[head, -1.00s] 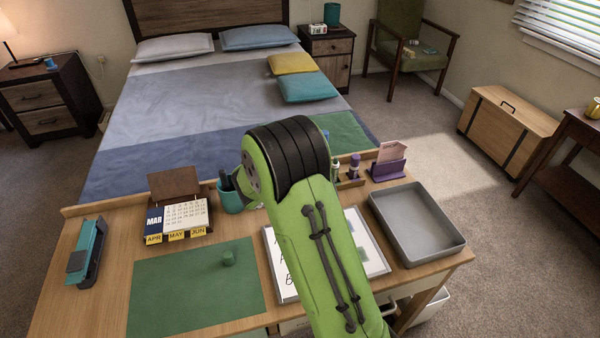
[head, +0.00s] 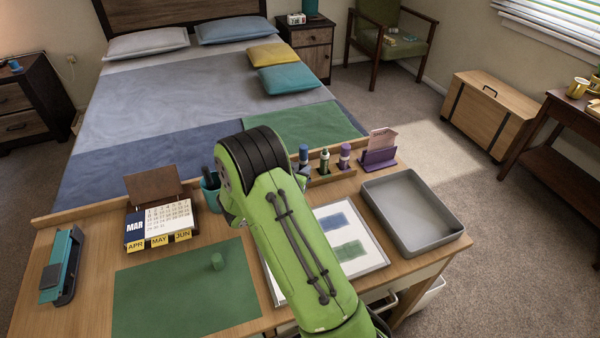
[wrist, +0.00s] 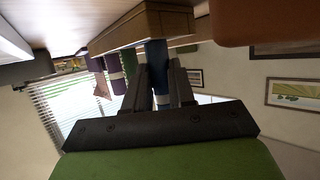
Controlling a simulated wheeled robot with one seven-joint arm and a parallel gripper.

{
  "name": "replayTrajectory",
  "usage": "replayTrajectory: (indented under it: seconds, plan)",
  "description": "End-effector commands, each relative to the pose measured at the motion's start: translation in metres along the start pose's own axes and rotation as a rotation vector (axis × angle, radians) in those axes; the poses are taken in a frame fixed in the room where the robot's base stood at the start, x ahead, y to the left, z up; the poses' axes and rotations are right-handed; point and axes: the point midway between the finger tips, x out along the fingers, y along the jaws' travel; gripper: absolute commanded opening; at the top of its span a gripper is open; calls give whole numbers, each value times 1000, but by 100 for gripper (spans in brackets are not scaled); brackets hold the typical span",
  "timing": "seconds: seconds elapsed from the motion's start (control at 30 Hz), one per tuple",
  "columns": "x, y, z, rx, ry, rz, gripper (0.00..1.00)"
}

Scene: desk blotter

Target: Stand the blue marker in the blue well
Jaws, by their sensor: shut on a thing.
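The blue marker (head: 303,154) stands upright at the left end of the wooden marker rack (head: 320,181) in the head view, beside the arm. In the wrist view, which is upside down, my gripper (wrist: 162,88) is shut on the blue marker (wrist: 155,58). The marker's far end meets the wooden rack (wrist: 140,28). The well's opening is hidden, so I cannot tell how deep the marker sits or the well's colour.
A green marker (head: 324,160) and a purple marker (head: 345,156) stand in the rack. A purple card holder (head: 378,160) and grey tray (head: 412,212) are to the right. A teal pen cup (head: 210,193) and calendar (head: 160,222) are left. A whiteboard (head: 372,252) lies in front.

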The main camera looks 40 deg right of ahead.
Motion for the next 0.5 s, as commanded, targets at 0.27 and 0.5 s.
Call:
replayTrajectory:
  seconds: [0.27,0.5]
  plan:
    - [1,0,2,0,0,-1,27]
    - [0,0,1,0,0,-1,50]
